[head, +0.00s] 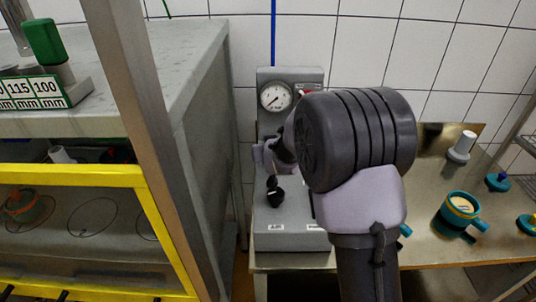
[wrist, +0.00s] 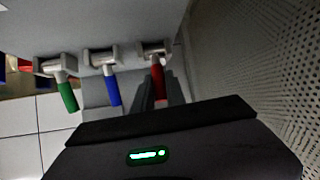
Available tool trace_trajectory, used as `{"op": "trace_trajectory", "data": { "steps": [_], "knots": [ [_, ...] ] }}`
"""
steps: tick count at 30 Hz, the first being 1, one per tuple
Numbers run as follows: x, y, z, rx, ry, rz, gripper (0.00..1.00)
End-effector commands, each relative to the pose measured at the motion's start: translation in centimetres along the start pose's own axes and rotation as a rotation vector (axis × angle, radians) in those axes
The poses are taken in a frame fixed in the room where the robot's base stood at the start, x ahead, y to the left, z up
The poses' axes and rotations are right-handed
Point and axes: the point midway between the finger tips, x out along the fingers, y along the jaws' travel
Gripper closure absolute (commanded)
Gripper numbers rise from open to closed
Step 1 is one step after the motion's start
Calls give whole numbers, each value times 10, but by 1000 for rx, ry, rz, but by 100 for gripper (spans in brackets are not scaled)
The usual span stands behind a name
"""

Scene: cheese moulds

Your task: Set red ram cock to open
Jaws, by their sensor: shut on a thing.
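In the wrist view the red ram cock (wrist: 158,80) is a red lever hanging from a metal valve body on a grey panel. Its lever points down the picture with a slight tilt. My gripper (wrist: 160,92) is shut on this red lever, with one dark finger on each side of it. A blue-handled cock (wrist: 112,90) and a green-handled cock (wrist: 67,95) are in a row to the left, apart from my fingers. In the head view my arm hides the cocks and my fingertips.
In the head view a grey unit with a pressure gauge (head: 276,97) stands behind my arm. A steel table (head: 425,240) on the right bears a teal mould (head: 459,214) and a white cylinder (head: 461,147). A yellow-edged press frame (head: 160,225) is on the left.

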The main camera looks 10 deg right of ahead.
Motion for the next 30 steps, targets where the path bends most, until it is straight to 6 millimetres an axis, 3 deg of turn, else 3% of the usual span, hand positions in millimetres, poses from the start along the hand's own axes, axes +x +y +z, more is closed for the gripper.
{"op": "trace_trajectory", "data": {
  "steps": [16,17,20,30],
  "knots": [
    [-2,0,-2,-4,28,4,100],
    [-2,0,-2,-4,28,4,82],
    [-2,0,-2,-4,27,4,62],
    [-4,0,-1,-4,25,4,62]
  ]
}}
